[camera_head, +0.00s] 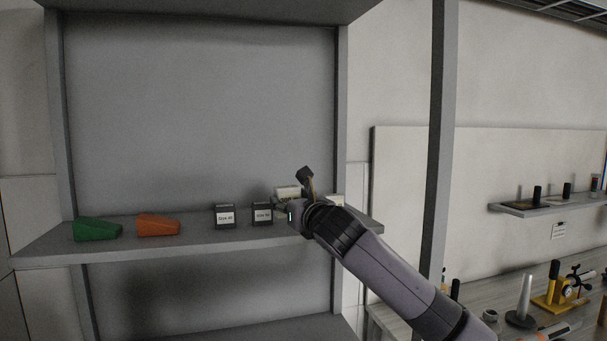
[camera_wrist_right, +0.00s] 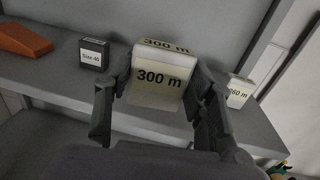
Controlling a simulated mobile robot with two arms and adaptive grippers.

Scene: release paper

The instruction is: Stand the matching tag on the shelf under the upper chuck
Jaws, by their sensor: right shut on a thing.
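My right gripper (camera_head: 285,205) is at the right part of the grey shelf (camera_head: 190,245). It is shut on a white tag (camera_head: 288,192). In the right wrist view this tag (camera_wrist_right: 156,95) reads "300 m" on its front and top, and sits between the two fingers (camera_wrist_right: 160,90). Whether its base touches the shelf cannot be told. A second white tag (camera_wrist_right: 239,92), reading what looks like "360 m", stands to its right; in the head view it is partly behind my gripper (camera_head: 337,199). I cannot pick out the upper chuck. My left gripper is not in view.
Two dark labelled blocks (camera_head: 225,216) (camera_head: 262,214), an orange wedge (camera_head: 158,225) and a green wedge (camera_head: 97,230) stand left of my gripper. A grey post (camera_head: 437,130) separates this shelf from a wall shelf (camera_head: 550,206) with black cylinders. Below it, a bench holds a yellow-based tool (camera_head: 556,300).

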